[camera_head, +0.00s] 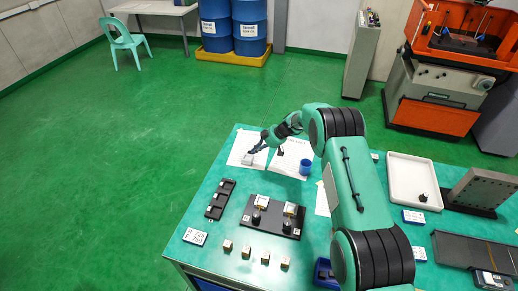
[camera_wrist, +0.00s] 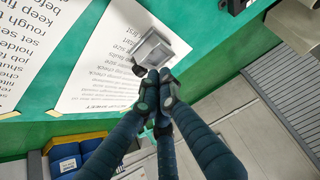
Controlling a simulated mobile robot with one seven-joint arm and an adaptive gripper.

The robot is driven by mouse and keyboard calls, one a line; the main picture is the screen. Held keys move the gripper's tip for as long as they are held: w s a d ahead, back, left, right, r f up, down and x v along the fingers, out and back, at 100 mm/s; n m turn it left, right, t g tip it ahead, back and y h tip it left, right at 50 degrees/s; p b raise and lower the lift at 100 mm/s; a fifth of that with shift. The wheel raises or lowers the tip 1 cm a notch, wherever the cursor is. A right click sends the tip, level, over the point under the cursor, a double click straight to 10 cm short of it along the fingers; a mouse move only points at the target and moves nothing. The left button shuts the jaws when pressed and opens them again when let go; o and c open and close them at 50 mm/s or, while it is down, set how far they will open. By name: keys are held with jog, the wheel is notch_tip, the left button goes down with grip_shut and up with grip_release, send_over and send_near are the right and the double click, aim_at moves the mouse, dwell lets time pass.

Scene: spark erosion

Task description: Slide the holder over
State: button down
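A small silvery block-shaped holder (camera_head: 247,159) lies on a white printed sheet (camera_head: 238,146) near the far edge of the green table. In the wrist view the holder (camera_wrist: 160,50) shows a grey body with a recess and a dark knob at its lower left. My gripper (camera_head: 255,149) is just beside it, low over the sheet. In the wrist view the fingertips (camera_wrist: 158,77) are together, right at the holder's near side. Nothing shows between them; I cannot tell whether they touch the holder.
A blue cup (camera_head: 305,167) stands right of my gripper. A black plate with two fixtures (camera_head: 272,220), a black slotted tray (camera_head: 219,200) and several small blocks lie nearer. A white tray (camera_head: 407,182) is at the right. The table's far edge is close to the holder.

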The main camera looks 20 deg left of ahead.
aim_at(245, 158)
jog(key=shift+x, duration=2.85)
jog(key=shift+d, duration=0.2)
jog(key=shift+w+d+f+b, duration=0.1)
jog(key=shift+d+b, duration=0.5)
jog(key=d+b, duration=1.3)
jog(key=d, duration=0.5)
jog(key=shift+d+f, duration=0.2)
jog(key=shift+d, duration=0.1)
jog(key=shift+s+d+r, duration=0.1)
jog(key=shift+s+d, duration=0.1)
jog(key=shift+d, duration=0.05)
jog(key=shift+w+r, duration=0.1)
